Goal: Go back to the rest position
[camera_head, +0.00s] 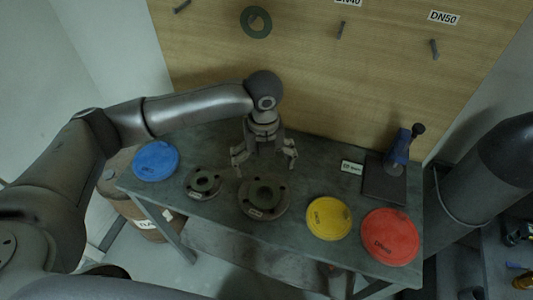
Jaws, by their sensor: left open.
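My left gripper (264,158) hangs over the middle of the dark workbench (225,225) with its fingers apart and nothing between them. Its arm comes in from the left and bends down at the wrist. Below and just in front of it is a round dark flange (264,195) with bolt holes. A smaller flange (204,183) lies to its left. My right gripper is not in this view.
A blue disc (156,160), a yellow disc (329,218) and a red disc (390,237) lie on the bench. A blue device (400,147) stands at the back right. Behind is a wooden board (330,90) with pegs and a hanging ring (256,22). A barrel (140,215) stands at left.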

